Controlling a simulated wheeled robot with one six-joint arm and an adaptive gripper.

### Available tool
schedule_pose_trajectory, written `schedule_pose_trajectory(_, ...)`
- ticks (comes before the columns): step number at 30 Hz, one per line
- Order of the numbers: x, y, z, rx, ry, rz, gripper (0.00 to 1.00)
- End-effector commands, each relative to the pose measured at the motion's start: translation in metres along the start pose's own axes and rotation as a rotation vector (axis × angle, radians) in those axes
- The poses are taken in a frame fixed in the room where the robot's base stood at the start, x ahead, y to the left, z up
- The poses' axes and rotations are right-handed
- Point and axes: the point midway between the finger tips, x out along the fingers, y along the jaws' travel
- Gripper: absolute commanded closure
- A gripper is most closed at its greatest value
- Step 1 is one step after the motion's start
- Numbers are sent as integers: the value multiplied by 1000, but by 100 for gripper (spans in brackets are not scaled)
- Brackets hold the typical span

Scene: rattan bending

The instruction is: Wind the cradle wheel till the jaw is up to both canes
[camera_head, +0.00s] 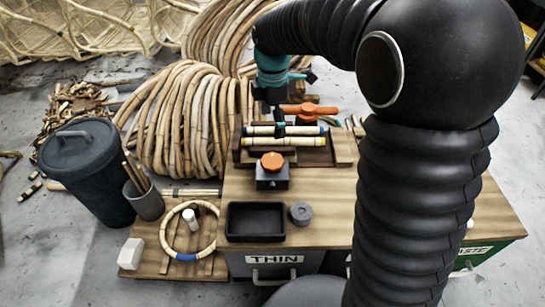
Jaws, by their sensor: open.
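Two light canes lie side by side across the wooden cradle (342,147): a paler far cane (300,131) with blue ends and a yellower near cane (300,142). An orange knob (272,161) sits on a dark block in front of the cradle. An orange handle (308,109) shows behind the canes. I cannot tell for certain which is the cradle wheel. My gripper (279,127) is open, small in view, and reaches down over the canes near their left half. Whether it touches them is unclear. The gap between jaw and canes is too small to make out.
A black tray (256,237) and a grey round piece (301,212) stand on the bench front. Big cane coils (185,115) stand behind. My arm hides the right side.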

Motion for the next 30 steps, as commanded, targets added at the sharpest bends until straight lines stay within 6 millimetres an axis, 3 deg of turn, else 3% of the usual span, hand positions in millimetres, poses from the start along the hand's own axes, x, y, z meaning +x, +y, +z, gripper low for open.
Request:
schedule_pose_trajectory(8,15,0,0,-58,0,-4,10)
schedule_pose_trajectory(24,110,-1,0,-56,0,-5,10)
schedule_pose_trajectory(30,131,0,0,-56,0,-2,10)
